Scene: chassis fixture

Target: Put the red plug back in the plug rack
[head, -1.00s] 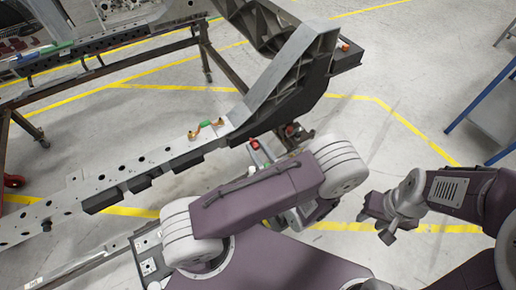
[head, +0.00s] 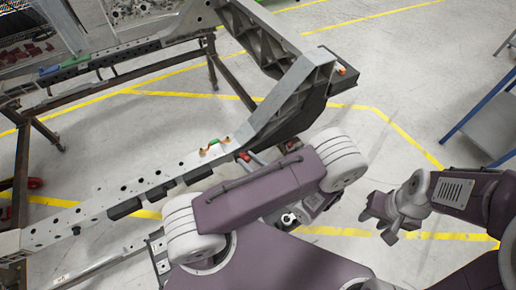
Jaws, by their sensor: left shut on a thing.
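My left arm crosses the middle of the head view, and its purple link hides most of the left hand. A small red piece, seemingly the red plug (head: 242,157), shows just above that link. It sits at the tips of greyish fingers that I take for my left gripper (head: 252,158), shut on it. The grip itself is small and partly hidden. My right gripper (head: 378,219) is open and empty over bare floor at the right. I cannot make out the plug rack with certainty; a small box with pale plates (head: 160,253) stands partly hidden at lower left.
A long metal chassis beam (head: 125,195) runs from lower left to an upright bracket (head: 290,95). A blue-edged table (head: 490,125) stands at right. The floor between is clear.

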